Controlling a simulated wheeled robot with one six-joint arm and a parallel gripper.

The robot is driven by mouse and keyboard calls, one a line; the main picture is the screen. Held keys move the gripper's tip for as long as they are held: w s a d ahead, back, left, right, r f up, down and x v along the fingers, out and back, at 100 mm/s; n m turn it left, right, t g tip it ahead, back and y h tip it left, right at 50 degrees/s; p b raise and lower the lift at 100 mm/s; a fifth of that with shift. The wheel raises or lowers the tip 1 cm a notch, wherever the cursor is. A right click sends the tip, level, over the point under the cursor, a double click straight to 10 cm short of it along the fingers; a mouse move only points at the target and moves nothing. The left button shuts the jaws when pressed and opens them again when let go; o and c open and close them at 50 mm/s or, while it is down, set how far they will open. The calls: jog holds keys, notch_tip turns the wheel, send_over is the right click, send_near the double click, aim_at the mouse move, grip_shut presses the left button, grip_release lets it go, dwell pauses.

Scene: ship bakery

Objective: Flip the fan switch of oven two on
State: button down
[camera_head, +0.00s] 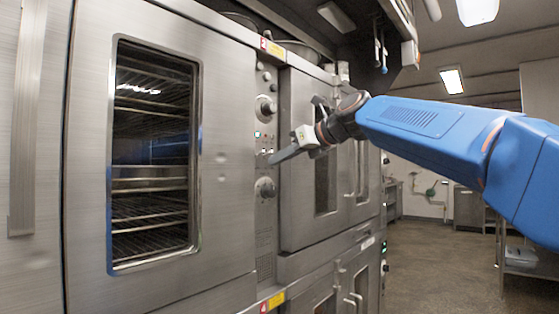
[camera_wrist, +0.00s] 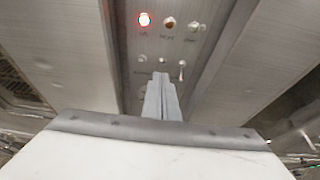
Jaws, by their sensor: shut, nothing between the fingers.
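A narrow metal control panel (camera_head: 265,215) stands between the oven doors in the head view. It carries round knobs, small lamps and a row of small switches (camera_head: 267,151). In the wrist view the panel shows a lit red lamp (camera_wrist: 144,19), two other lamps, and a row of small toggles below them. The right toggle (camera_wrist: 182,66) looks longer than the others. Labels are too blurred to read, so I cannot tell which toggle is the fan switch. My gripper (camera_head: 275,159) is shut and empty, its tips close to the panel just below the switches. Contact cannot be told.
A large oven door with a window (camera_head: 152,160) is left of the panel. Another door with a handle (camera_head: 325,170) is right of it. More oven doors (camera_head: 350,285) sit below. The floor (camera_head: 440,260) to the right is clear.

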jog(key=shift+r, duration=0.2)
jog(key=shift+r, duration=0.7)
